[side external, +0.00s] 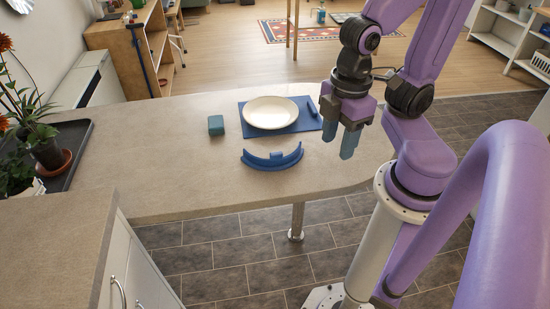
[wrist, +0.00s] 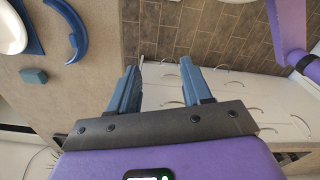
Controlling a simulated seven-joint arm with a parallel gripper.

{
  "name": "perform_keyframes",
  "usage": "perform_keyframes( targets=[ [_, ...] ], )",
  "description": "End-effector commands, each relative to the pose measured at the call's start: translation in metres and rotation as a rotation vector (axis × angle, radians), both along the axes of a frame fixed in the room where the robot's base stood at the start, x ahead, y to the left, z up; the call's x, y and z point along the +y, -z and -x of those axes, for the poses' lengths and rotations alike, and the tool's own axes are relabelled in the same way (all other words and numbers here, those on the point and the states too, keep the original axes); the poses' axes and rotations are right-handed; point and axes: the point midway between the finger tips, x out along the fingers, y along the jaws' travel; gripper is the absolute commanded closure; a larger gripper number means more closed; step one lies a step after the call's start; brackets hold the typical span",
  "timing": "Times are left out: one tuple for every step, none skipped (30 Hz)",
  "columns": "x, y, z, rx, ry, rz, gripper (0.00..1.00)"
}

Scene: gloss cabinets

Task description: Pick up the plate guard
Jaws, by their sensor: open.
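The plate guard is a blue curved band (side external: 272,160) lying on the counter in front of the plate in the side view. In the wrist view, the plate guard (wrist: 76,28) shows at the upper left. My gripper (side external: 340,137) is in the air to the right of the plate guard, apart from it, with blue fingers pointing down. In the wrist view, my gripper (wrist: 156,88) has its fingers spread wide with nothing between them.
A white plate (side external: 270,112) sits on a blue mat (side external: 303,121), with a small blue item (side external: 313,105) at its right. A teal block (side external: 216,125) stands left of the mat. Potted plants (side external: 45,150) are on a dark tray at far left. The counter front (side external: 170,185) is clear.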

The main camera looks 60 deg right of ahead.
Motion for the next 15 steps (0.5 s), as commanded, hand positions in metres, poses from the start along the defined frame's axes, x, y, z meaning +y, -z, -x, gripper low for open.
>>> perform_keyframes(
  targets=[
    [0.0, 0.0, 0.0, 0.0, 0.0, 0.0, 0.51],
    [0.0, 0.0, 0.0, 0.0, 0.0, 0.0, 0.51],
    [0.0, 0.0, 0.0, 0.0, 0.0, 0.0, 0.51],
    [0.0, 0.0, 0.0, 0.0, 0.0, 0.0, 0.51],
    [0.0, 0.0, -0.001, 0.0, 0.001, 0.0, 0.51],
    [0.0, 0.001, -0.002, 0.001, 0.004, 0.001, 0.51],
    [0.0, 0.001, -0.004, 0.0, 0.007, 0.001, 0.51],
    [0.001, 0.002, -0.007, 0.0, 0.011, 0.002, 0.51],
    [0.001, 0.003, -0.012, 0.001, 0.019, 0.003, 0.51],
    [0.001, 0.004, -0.017, 0.001, 0.023, 0.004, 0.51],
    [0.002, 0.005, -0.022, 0.001, 0.03, 0.005, 0.51],
    [0.002, 0.007, -0.03, 0.001, 0.041, 0.006, 0.51],
    [0.002, 0.008, -0.036, 0.001, 0.049, 0.007, 0.51],
    [0.002, 0.01, -0.043, 0.002, 0.056, 0.009, 0.51],
    [0.001, 0.013, -0.052, 0.002, 0.068, 0.01, 0.51]
  ],
)
